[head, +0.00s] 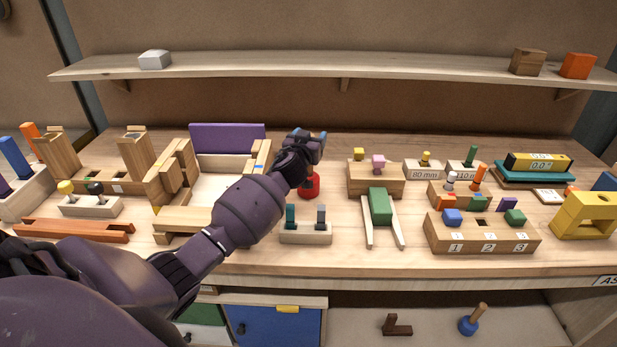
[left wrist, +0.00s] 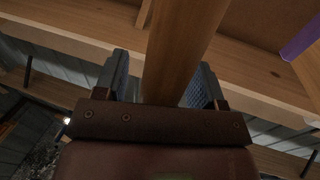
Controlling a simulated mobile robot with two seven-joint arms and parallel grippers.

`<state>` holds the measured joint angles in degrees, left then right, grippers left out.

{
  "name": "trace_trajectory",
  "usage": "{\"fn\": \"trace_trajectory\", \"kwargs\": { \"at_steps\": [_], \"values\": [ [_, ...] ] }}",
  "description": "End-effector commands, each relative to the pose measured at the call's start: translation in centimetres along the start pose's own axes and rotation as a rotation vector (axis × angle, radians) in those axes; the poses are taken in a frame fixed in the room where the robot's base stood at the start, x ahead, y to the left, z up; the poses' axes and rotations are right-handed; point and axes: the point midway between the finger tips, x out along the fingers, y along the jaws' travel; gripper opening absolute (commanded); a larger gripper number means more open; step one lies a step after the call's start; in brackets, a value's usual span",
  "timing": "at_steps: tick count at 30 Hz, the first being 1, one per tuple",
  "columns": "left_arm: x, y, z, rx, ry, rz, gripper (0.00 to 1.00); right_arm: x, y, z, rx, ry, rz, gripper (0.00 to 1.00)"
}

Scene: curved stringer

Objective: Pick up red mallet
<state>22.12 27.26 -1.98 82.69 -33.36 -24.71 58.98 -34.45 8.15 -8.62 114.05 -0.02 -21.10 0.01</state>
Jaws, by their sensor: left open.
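The red mallet's head (head: 310,186) shows on the workbench, standing just below and behind my left gripper, which hides most of the rest of it in the head view. My left gripper (head: 318,146) is above the red head. In the left wrist view my left gripper (left wrist: 162,85) is open, its two dark fingers apart. A round wooden handle (left wrist: 178,50), seemingly the mallet's, runs between the fingers with visible gaps on both sides. The red head does not show in that view. My right gripper is not in view.
A wooden block with teal and grey pegs (head: 305,233) stands in front of the mallet. A purple-backed wooden frame (head: 226,140) is to the left, a block with yellow and pink pieces (head: 376,180) to the right. A shelf (head: 340,69) runs above at the back.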

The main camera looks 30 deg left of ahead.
Motion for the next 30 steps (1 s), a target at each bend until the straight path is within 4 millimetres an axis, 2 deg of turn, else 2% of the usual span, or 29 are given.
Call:
{"fn": "trace_trajectory", "kwargs": {
  "at_steps": [7,18,20,30],
  "values": [
    [0.09,0.02,0.00,0.000,0.000,0.000,0.64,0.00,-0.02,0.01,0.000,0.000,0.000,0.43],
    [0.07,0.02,0.02,0.000,0.000,0.000,0.07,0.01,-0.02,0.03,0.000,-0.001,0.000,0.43],
    [0.07,0.02,0.02,0.000,0.000,0.000,0.00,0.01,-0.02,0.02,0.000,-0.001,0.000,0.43],
    [0.09,0.02,-0.28,-0.001,0.002,0.000,0.00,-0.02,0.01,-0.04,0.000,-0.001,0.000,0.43]
  ]
}}
